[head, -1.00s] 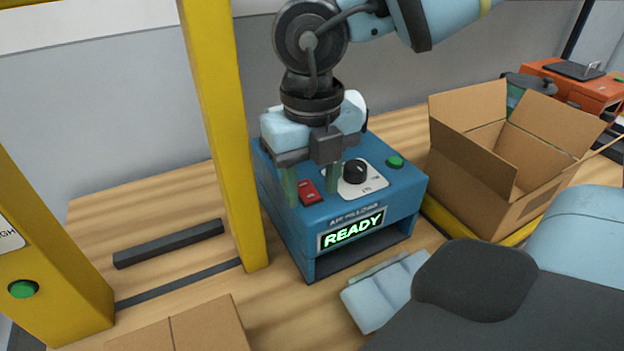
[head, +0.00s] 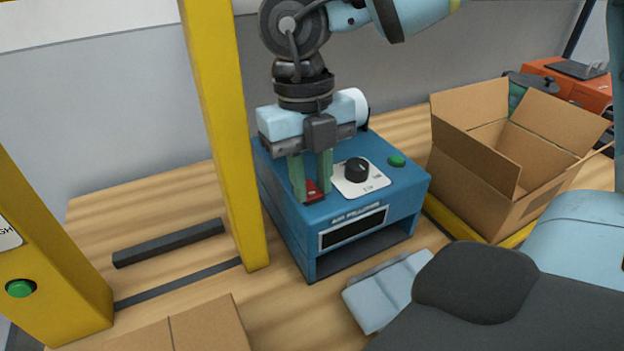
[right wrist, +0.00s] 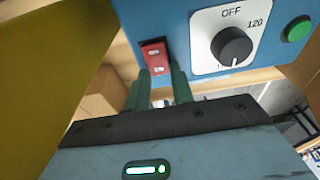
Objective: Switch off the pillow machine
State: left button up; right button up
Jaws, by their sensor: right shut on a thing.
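The blue pillow machine (head: 290,240) stands on the bench, and its front display (head: 352,227) is dark. A red rocker switch (head: 311,192) is on its top, left of the black dial (head: 357,169) and a green button (head: 396,160). My right gripper (head: 312,190) points down, with its green fingers shut on the red switch and partly hiding it. In the right wrist view the fingers (right wrist: 162,85) are at the red switch (right wrist: 155,58), and the dial (right wrist: 232,46) is beside it. My left gripper is not in view.
A yellow post (head: 222,130) stands close to the machine's left side. An open cardboard box (head: 475,160) is at the right. Pale blue pillows (head: 385,290) lie in front of the machine. A dark bar (head: 168,243) lies on the bench at the left.

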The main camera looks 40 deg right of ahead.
jog(key=shift+w+g, duration=0.15)
jog(key=shift+g, duration=0.45)
jog(key=o, duration=1)
jog(key=shift+r, duration=0.1)
jog(key=v, duration=0.7)
jog(key=shift+w+d+r+b, duration=0.1)
jog(key=shift+d+r+b, duration=0.05)
jog(key=shift+r+b, duration=0.15)
